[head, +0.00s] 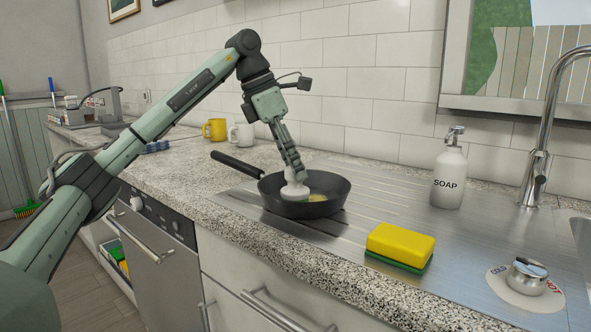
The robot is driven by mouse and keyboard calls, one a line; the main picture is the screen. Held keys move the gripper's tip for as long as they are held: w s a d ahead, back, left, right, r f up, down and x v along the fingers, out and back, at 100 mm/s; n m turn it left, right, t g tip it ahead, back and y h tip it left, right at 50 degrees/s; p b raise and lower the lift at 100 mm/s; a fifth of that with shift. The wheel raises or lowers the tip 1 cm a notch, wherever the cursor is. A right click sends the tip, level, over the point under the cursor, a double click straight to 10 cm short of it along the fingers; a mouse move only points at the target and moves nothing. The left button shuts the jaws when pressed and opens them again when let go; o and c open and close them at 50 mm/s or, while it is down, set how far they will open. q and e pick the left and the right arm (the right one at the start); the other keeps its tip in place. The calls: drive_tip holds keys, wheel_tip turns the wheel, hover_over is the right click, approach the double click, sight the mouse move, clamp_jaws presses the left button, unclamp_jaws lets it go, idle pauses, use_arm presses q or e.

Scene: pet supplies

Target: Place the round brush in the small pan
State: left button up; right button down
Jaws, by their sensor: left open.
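The small pan (333,207) is dark with a black handle (237,165) pointing to the back left. It sits on the metal drainboard beside the sink. The white round brush (294,191) is inside the pan, toward its left side. My left gripper (294,172) points down over the pan, right at the top of the brush. Its fingers are open around or just above the brush; their exact contact is hidden. A small yellow patch (317,198) shows in the pan to the right of the brush. My right gripper is not in view.
A yellow and green sponge (400,244) lies to the right front of the pan. A soap bottle (448,175), tap (545,130) and round tap knob (526,276) stand farther right. Yellow (215,129) and white (242,136) mugs stand behind, near the tiled wall.

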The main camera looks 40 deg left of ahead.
use_arm(q)
drive_tip(key=p+v, duration=0.1)
drive_tip(key=v, duration=0.9)
drive_tip(key=shift+r, duration=0.15)
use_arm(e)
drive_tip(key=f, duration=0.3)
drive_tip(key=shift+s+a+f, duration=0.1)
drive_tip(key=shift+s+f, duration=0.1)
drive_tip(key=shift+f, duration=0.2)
